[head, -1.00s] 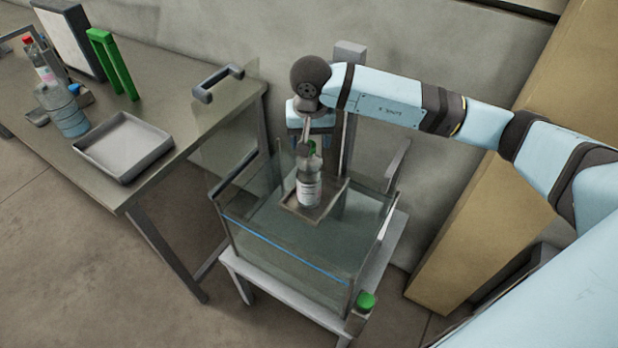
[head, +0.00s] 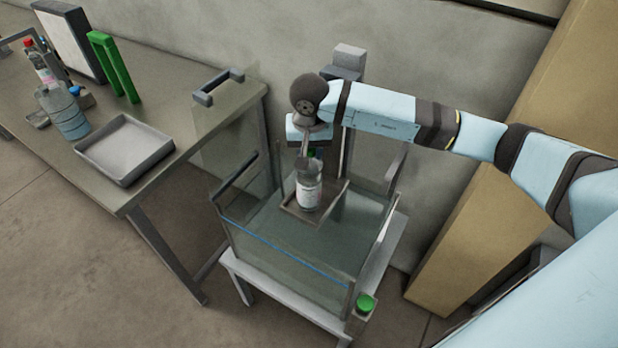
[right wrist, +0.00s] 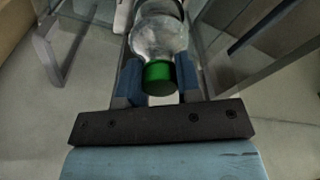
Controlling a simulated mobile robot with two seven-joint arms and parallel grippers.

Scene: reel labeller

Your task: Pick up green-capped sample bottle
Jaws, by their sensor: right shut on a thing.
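The green-capped sample bottle (head: 309,188) is clear with a white label and stands upright on a small tray (head: 318,217) inside the glass tank (head: 285,262). My right gripper (head: 309,158) is above it and shut on its top; the gripper partly hides the cap in the head view. In the right wrist view the green cap (right wrist: 159,77) lies between the two blue fingers of my right gripper (right wrist: 158,82). I cannot tell whether the bottle's base still touches the tray. My left gripper is not in view.
The tank's glass walls surround the bottle. A green button (head: 365,303) is at the stand's front right corner. The left bench (head: 185,165) holds a grey tray (head: 125,148), a blue-tinted bottle (head: 66,113), a red-capped bottle (head: 42,66) and a green rack (head: 113,67).

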